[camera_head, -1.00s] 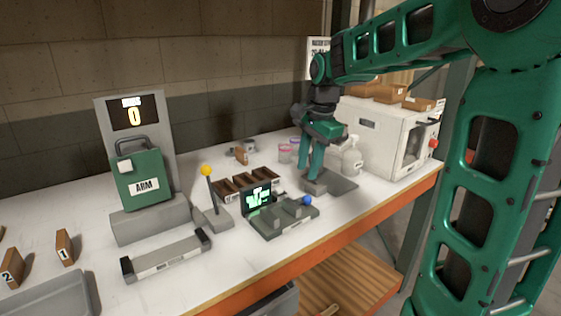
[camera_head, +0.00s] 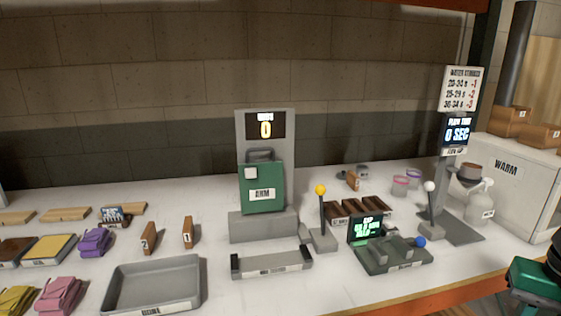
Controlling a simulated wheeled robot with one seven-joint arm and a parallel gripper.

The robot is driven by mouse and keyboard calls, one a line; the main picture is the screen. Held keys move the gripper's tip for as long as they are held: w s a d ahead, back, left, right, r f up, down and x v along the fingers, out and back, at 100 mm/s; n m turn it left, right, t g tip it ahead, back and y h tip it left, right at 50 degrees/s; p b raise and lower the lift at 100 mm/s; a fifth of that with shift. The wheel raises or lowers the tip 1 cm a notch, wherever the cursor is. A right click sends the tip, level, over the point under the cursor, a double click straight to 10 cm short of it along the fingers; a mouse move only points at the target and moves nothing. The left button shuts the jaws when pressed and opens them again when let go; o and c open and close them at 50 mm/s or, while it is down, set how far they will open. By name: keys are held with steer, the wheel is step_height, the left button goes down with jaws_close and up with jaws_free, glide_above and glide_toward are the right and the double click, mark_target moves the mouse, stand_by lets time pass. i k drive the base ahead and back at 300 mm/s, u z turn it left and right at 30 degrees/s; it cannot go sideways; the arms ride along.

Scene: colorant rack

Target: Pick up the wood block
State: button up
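Several small upright wood blocks stand on the white table; I cannot tell which one the task means. Another wood block (camera_head: 352,180) stands farther back, right of the green box. A green and dark part of my gripper (camera_head: 535,280) shows at the lower right edge, in front of the table and well away from the blocks. Its fingertips are not clearly visible.
A green box (camera_head: 262,188) sits on a grey stand. A grey tray (camera_head: 152,310) lies in front. Levers with a yellow knob (camera_head: 320,190) and a white knob (camera_head: 431,187) stand at right. Colored bundles, wood boards and a white warmer (camera_head: 515,180) flank them.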

mark_target(148, 240)
steer(key=u, duration=1.25)
